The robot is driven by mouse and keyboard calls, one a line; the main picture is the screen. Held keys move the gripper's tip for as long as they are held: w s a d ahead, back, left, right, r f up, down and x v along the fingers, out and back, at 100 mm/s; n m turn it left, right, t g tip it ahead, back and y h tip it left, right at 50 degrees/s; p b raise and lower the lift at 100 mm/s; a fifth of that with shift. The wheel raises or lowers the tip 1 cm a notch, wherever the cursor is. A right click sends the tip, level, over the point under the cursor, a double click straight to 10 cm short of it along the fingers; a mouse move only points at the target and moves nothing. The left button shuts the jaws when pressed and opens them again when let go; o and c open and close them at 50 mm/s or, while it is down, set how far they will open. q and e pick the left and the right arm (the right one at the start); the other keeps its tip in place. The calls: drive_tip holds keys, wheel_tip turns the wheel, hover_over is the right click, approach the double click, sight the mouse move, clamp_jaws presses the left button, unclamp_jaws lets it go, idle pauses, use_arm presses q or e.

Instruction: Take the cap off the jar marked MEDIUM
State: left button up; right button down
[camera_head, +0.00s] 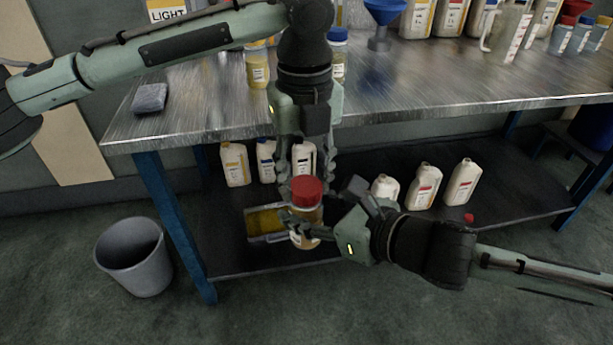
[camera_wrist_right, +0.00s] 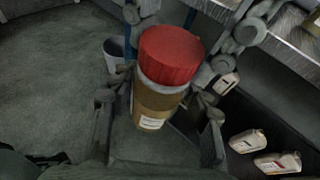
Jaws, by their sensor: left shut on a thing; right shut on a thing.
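A clear jar of amber oil (camera_head: 306,215) with a red cap (camera_head: 306,190) is upright in the air in front of the bench. Its white label is too small to read. My right gripper (camera_head: 300,228) is shut around the jar's body from the right. The jar (camera_wrist_right: 155,105) and cap (camera_wrist_right: 171,54) fill the middle of the right wrist view. My left gripper (camera_head: 306,172) points down from above, its fingers shut on the cap's sides. The cap sits on the jar's mouth.
The metal bench (camera_head: 220,105) holds a sponge (camera_head: 150,98), other jars (camera_head: 257,70), a blue funnel (camera_head: 383,14) and several bottles at the back. White bottles (camera_head: 235,164) and a small red cap (camera_head: 469,217) are on the lower shelf. A grey bin (camera_head: 135,257) stands at left.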

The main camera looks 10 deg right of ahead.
use_arm(q)
drive_tip(key=n, duration=0.7)
drive_tip(key=shift+s+d+n, duration=0.2)
drive_tip(key=shift+s+n, duration=0.05)
drive_tip(key=shift+n, duration=0.15)
drive_tip(key=n, duration=0.4)
drive_tip(key=shift+a+n, duration=0.15)
drive_tip(key=shift+n, duration=0.25)
drive_tip(key=n, duration=0.5)
drive_tip(key=shift+a, duration=0.1)
drive_tip(key=n, duration=0.5)
drive_tip(key=shift+s+r, duration=0.1)
drive_tip(key=shift+s, duration=0.05)
drive_tip(key=n, duration=0.4)
drive_tip(key=shift+a+n, duration=0.1)
drive_tip(key=shift+n, duration=0.3)
drive_tip(key=n, duration=0.5)
drive_tip(key=shift+s, duration=0.1)
drive_tip(key=n, duration=1.1)
drive_tip(key=shift+r, duration=0.15)
